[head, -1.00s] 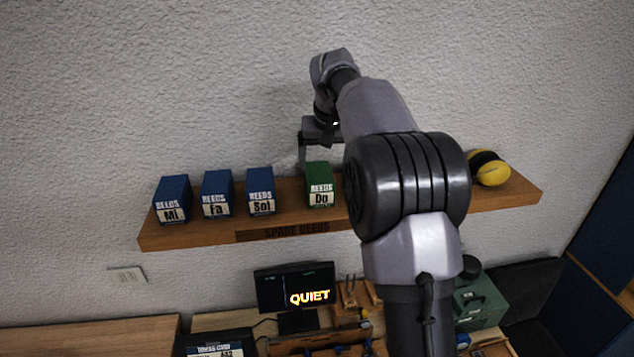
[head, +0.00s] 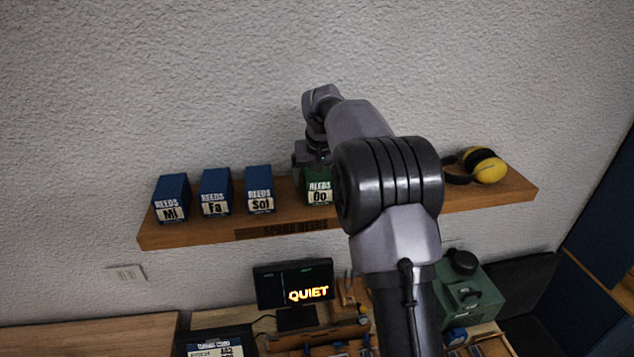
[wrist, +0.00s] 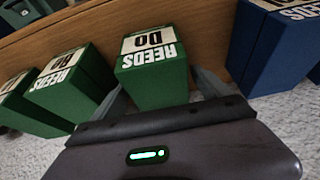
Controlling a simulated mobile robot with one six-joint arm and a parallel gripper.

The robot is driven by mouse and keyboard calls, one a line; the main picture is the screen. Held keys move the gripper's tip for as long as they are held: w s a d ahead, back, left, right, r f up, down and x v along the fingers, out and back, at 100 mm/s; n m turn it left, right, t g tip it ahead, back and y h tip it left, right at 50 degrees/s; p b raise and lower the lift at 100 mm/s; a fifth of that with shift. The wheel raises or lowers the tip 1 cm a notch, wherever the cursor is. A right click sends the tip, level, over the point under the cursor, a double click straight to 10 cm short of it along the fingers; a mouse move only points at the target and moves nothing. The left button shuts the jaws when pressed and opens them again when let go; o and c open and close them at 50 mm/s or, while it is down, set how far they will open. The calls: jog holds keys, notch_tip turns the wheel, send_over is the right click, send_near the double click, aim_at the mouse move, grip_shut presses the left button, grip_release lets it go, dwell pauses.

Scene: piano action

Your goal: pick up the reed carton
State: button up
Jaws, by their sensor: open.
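The green reed carton marked Do (head: 319,190) stands on the wooden shelf, to the right of the blue cartons. In the wrist view, the Do carton (wrist: 155,78) appears upside down between the fingers of my gripper (wrist: 160,95). My gripper is open, with one finger on each side of the carton; I cannot tell whether either finger touches it. In the head view my gripper (head: 312,165) is over the Do carton, with its fingers mostly hidden.
Blue cartons Mi (head: 172,198), Fa (head: 216,192) and Sol (head: 259,189) stand on the shelf (head: 400,217). More green cartons, one marked Re (wrist: 68,85), show beside Do in the wrist view. Yellow earmuffs (head: 487,166) lie at the shelf's right. A textured wall is close behind.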

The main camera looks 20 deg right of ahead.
jog(key=shift+f, duration=0.15)
jog(key=c, duration=1.8)
